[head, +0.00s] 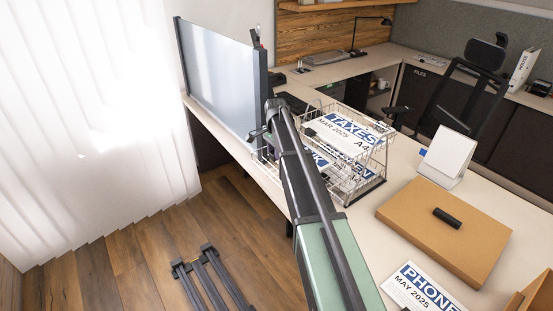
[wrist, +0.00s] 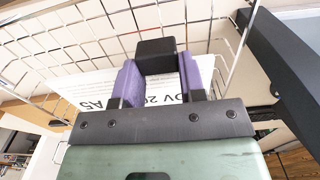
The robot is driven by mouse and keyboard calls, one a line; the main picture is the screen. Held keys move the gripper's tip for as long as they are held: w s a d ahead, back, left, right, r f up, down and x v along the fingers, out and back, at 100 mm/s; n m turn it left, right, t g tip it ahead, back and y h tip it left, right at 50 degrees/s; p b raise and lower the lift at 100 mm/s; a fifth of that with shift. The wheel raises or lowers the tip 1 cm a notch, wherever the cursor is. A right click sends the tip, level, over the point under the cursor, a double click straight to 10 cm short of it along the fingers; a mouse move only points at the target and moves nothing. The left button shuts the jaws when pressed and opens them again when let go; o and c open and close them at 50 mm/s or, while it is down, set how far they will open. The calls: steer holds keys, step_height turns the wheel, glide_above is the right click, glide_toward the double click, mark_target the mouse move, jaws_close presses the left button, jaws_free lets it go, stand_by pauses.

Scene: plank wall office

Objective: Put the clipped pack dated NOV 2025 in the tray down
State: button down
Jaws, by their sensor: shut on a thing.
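In the wrist view my gripper (wrist: 158,68) has its purple fingers shut on a black clip (wrist: 155,48). The clip sits on a white pack (wrist: 100,88) whose visible print reads "OV 20" and "A5", the rest being covered. Wire mesh of the tray (wrist: 231,50) shows around and behind the pack. A pack marked TAXES, MAR 2025, A4 (head: 345,133) lies in the upper tier, and others with partly hidden words lie below.
A brown box (head: 445,222) with a small black object (head: 447,217) lies right of the tray, near a white stand-up card (head: 448,155). A PHONE pack, MAY 2025 (head: 420,288), lies at the front. A grey divider panel (head: 222,75) stands left of the tray.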

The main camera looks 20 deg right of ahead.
step_height(320, 180, down, 4)
steer(key=b, duration=0.4)
steer(key=shift+d+f, duration=0.1)
steer(key=shift+r, duration=0.35)
steer(key=shift+f, duration=0.25)
steer(key=c, duration=0.7)
jaws_free()
steer(key=shift+r, duration=0.1)
step_height(320, 180, up, 13)
steer(key=p, duration=1.3)
steer(key=s+a+n, duration=0.5)
steer(key=s+a, duration=0.1)
steer(key=s, duration=0.5)
steer(key=s+a+n, duration=0.5)
steer(key=s+a, duration=0.1)
steer(key=s, duration=0.5)
steer(key=s+a+n, duration=0.5)
steer(key=s+a, duration=0.1)
steer(key=s, duration=0.5)
steer(key=shift+f, duration=0.35)
